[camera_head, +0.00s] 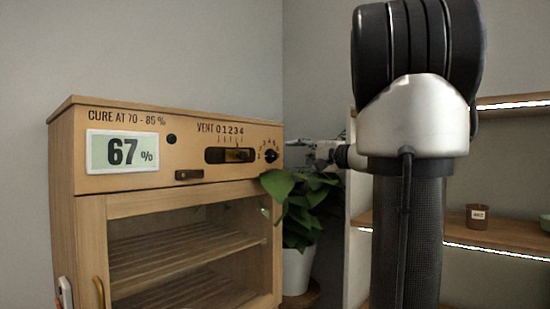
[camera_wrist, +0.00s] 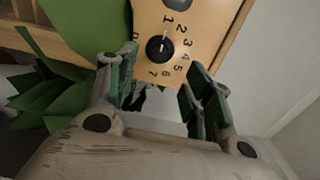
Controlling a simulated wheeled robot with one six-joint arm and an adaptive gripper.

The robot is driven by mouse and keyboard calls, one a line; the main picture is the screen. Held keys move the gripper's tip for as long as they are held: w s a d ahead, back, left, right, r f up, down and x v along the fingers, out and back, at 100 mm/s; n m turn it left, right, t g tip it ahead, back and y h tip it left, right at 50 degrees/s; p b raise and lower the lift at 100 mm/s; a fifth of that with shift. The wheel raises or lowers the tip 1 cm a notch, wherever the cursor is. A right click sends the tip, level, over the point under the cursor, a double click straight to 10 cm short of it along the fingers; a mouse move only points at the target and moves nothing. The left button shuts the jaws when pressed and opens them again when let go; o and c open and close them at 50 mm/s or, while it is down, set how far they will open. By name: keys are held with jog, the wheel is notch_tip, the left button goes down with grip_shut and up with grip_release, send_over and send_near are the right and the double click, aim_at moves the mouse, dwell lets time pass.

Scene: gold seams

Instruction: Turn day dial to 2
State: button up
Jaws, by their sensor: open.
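The day dial (camera_wrist: 160,49) is a round black knob with a white mark, on a wooden panel with numbers around it. In the wrist view its mark points up, roughly toward 1; the exact setting is hard to read. In the head view the dial (camera_head: 271,156) is small, at the right end of the cabinet front. My gripper (camera_wrist: 162,76) is open, its green-padded fingers to the left and right of the dial's lower side. I cannot tell whether they touch it. In the head view my gripper (camera_head: 324,152) is right of the dial, partly hidden.
The wooden cabinet (camera_head: 62,150) carries a display (camera_head: 122,152) reading 67 % and a vent slider (camera_head: 229,155) scaled 0 to 4. A potted plant (camera_head: 298,205) stands close by, its leaves near my gripper. A shelf (camera_head: 515,231) with a brown candle jar (camera_head: 477,217) is at right.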

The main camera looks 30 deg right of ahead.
aim_at(275, 156)
jog(key=x, duration=0.7)
jog(key=shift+w+a+f, duration=0.1)
jog(key=shift+w+a, duration=0.1)
jog(key=shift+w, duration=0.05)
jog(key=shift+s, duration=0.1)
jog(key=c, duration=1.1)
